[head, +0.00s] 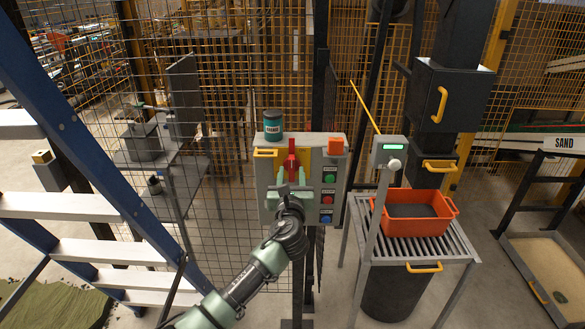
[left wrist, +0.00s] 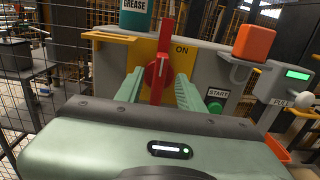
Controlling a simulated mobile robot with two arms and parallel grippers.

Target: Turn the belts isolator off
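The belts isolator is a red rotary handle (head: 292,158) on a yellow plate on the grey control box (head: 264,200). In the left wrist view the red handle (left wrist: 163,50) stands upright, close to the word ON on the plate. My left gripper (head: 293,180) is in front of the handle. In the left wrist view its two pale green fingers (left wrist: 158,82) are apart, one on each side of the handle's lower part, with gaps visible. The fingers partly cover the plate, so any OFF mark is not visible. My right gripper is in neither view.
A grease tin (head: 273,125) and an orange block (head: 336,146) sit at the box's top. Green START (head: 329,178), red and blue buttons are close by on the right. A post with a green display (head: 391,146) and an orange tray (head: 448,226) stand farther right. A blue ladder (head: 75,125) is left.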

